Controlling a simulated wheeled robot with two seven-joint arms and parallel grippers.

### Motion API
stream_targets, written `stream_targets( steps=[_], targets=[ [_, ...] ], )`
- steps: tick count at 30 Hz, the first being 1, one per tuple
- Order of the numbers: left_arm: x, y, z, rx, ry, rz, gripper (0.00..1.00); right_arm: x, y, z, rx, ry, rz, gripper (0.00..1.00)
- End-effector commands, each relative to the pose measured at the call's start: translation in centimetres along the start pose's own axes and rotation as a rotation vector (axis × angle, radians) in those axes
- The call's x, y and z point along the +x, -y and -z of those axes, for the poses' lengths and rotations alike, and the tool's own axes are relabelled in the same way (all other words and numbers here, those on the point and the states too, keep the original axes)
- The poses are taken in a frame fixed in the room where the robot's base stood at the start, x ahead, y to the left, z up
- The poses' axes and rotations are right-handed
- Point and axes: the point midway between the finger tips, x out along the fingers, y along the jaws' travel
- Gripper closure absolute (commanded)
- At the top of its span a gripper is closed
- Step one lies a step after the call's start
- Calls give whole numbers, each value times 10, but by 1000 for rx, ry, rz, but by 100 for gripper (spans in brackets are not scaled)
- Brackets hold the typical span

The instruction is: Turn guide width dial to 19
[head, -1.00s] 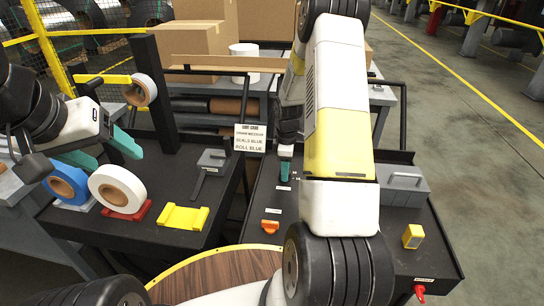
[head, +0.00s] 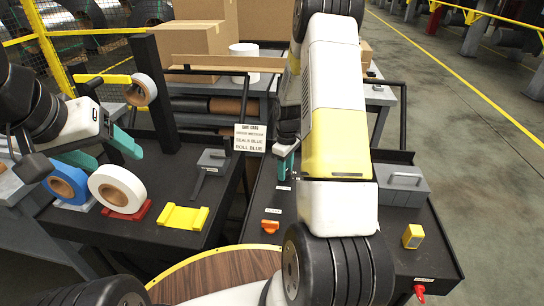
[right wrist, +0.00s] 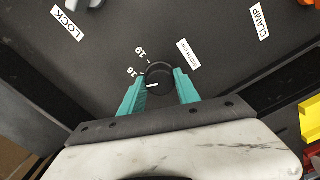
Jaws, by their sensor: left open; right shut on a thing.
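The guide width dial (right wrist: 160,79) is a small dark round knob on the black panel, seen in the right wrist view. Its white pointer line points left, close to the 16 mark (right wrist: 133,72); the 19 mark (right wrist: 141,52) lies further up around the rim. My right gripper (right wrist: 160,90) is shut on the dial, one teal finger at each side. In the head view my right gripper (head: 286,166) is partly hidden by my arm, and the dial is not visible there. My left gripper (head: 104,153) is open and empty above the left bench, near the tape rolls.
The panel has labels LOCK (right wrist: 68,22) and CLAMP (right wrist: 261,21), with knobs at the top edge. An orange knob (head: 270,226), a grey box (head: 403,185) and a yellow block (head: 413,236) sit on the right bench. A white roll (head: 117,188) stands on the left bench.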

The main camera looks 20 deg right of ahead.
Motion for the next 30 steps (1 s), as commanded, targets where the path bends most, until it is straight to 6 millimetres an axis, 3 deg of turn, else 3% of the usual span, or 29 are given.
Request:
stream_targets(
  steps=[30],
  targets=[
    [0,0,0,0,0,0,33,-1,-1,1,935,-3,-2,100]
  ],
)
